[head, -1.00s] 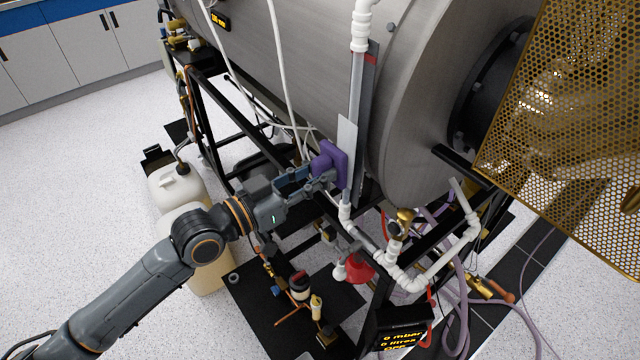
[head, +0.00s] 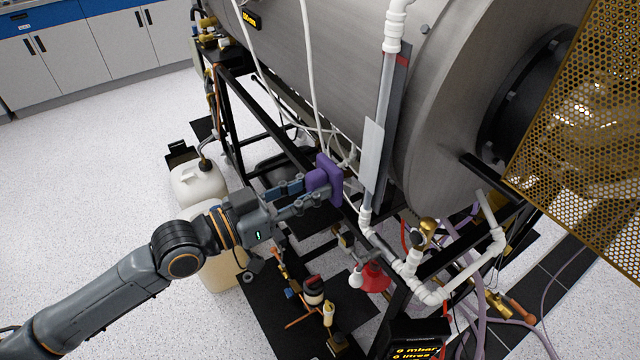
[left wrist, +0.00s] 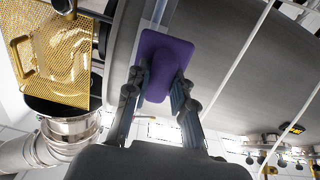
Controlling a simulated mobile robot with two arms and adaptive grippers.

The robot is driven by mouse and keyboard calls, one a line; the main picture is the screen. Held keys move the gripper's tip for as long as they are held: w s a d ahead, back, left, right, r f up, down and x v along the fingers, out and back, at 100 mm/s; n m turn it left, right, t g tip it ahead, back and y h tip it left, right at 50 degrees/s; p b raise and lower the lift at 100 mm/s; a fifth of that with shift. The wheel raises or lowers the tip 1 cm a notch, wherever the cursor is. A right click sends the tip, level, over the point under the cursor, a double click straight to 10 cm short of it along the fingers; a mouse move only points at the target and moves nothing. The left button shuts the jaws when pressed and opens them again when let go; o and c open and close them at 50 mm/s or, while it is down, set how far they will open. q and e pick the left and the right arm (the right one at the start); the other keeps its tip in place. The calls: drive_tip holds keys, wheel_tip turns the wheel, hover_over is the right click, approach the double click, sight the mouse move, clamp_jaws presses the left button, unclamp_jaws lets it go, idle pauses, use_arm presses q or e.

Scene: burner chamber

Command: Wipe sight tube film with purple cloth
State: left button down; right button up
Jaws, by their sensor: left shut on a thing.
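The sight tube (head: 384,92) is a clear upright tube with white fittings on the front of the grey chamber. A pale, whitish film patch (head: 373,150) shows on its lower half. My left gripper (head: 318,193) is shut on the purple cloth (head: 332,178), a flat pad with a block grip, held left of the tube's lower part. In the head view a gap shows between cloth and tube. In the left wrist view the cloth (left wrist: 165,62) covers part of the tube (left wrist: 160,12), and the film cannot be made out. My right gripper is out of view.
The grey chamber (head: 455,110) stands behind the tube on a black frame (head: 262,125). White pipework (head: 425,292) and a red funnel-shaped part (head: 375,277) lie below. A gold perforated guard (head: 575,130) is at right. White jugs (head: 198,182) stand on the floor at left.

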use_arm(q)
drive_tip(key=shift+b+v, duration=0.4)
drive_tip(key=shift+v, duration=0.5)
drive_tip(key=shift+s+a, duration=0.4)
drive_tip(key=shift+a, duration=0.15)
